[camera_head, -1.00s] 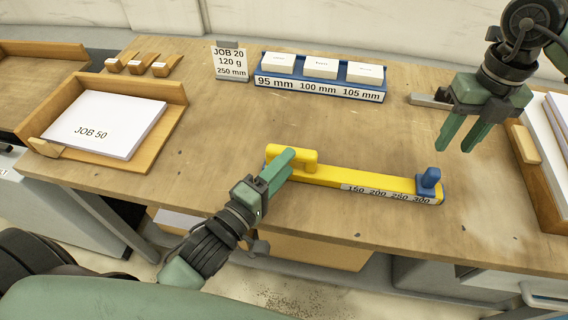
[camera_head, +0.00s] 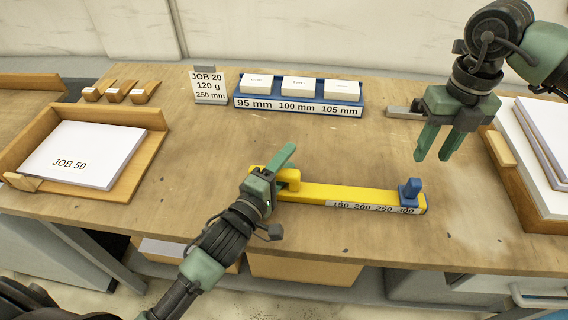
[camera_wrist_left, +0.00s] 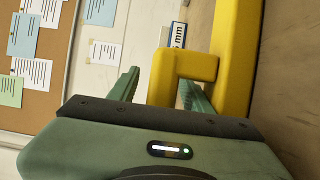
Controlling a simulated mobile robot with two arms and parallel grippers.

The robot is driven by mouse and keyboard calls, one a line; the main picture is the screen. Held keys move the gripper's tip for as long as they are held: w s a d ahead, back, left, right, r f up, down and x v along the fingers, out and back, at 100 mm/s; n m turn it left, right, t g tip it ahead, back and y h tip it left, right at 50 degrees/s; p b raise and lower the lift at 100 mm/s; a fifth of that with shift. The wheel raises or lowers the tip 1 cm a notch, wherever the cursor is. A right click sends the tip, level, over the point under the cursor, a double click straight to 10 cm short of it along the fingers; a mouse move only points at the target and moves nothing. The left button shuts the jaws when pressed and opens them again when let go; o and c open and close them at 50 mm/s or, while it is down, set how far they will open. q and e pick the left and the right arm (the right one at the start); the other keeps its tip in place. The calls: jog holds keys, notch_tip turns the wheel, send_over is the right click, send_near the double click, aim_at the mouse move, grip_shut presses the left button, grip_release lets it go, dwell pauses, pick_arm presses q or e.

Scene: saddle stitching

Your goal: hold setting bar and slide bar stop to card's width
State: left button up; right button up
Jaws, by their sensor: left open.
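The yellow setting bar (camera_head: 318,194) lies on the table with a scale reading 150, 200, 250, 300 on its front. Its blue stop (camera_head: 410,191) sits at the right end, by the 300 mark. My left gripper (camera_head: 282,166) is at the bar's left end, open, with the yellow handle (camera_wrist_left: 183,68) between its fingers in the left wrist view. Contact cannot be told. My right gripper (camera_head: 436,142) hangs above the table, behind and right of the stop, with fingers apart and empty. The job card (camera_head: 209,86) at the back reads JOB 20, 120 g, 250 mm.
A blue rack (camera_head: 298,104) with white card stacks marked 95, 100 and 105 mm stands at the back. A wooden tray (camera_head: 150,150) with JOB 50 paper is left. Another wooden tray (camera_head: 510,170) is right. A grey metal piece (camera_head: 402,112) lies behind.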

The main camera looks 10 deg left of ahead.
aim_at(417, 181)
pick_arm(q)
grip_shut()
jog(key=shift+f, duration=0.1)
dwell(1.1)
pick_arm(e)
jog(key=shift+o, duration=1.2)
jog(key=shift+m, duration=0.8)
notch_tip(417, 181, down, 11)
jog(key=shift+r, duration=0.15)
